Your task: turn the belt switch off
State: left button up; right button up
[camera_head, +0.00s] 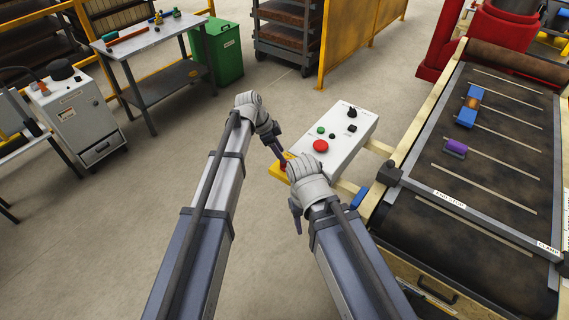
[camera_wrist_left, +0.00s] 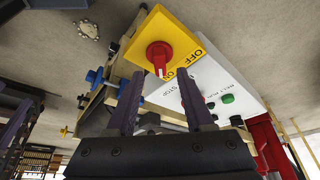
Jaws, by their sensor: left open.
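The belt switch is a red rotary knob (camera_wrist_left: 160,56) on a yellow plate (camera_wrist_left: 150,28) marked OFF and ON. In the left wrist view its white mark points down, near the ON label. In the head view the knob (camera_head: 284,166) shows partly, on the yellow plate (camera_head: 277,172) at the near-left end of the control box. My left gripper (camera_wrist_left: 161,105) is open and empty, its two fingers pointing at the knob, apparently not around it. In the head view the left gripper (camera_head: 277,148) is just above the knob. My right gripper (camera_head: 296,209) hangs beside the box; its jaws are unclear.
To the right is the conveyor (camera_head: 470,200) with a blue-orange piece (camera_head: 468,108) and a purple piece (camera_head: 456,147).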

pick_arm(q)
jog(key=b+x, duration=0.3)
jog(key=x, duration=0.1)
jog(key=shift+f, duration=0.2)
jog(key=shift+c, duration=0.2)
grip_shut()
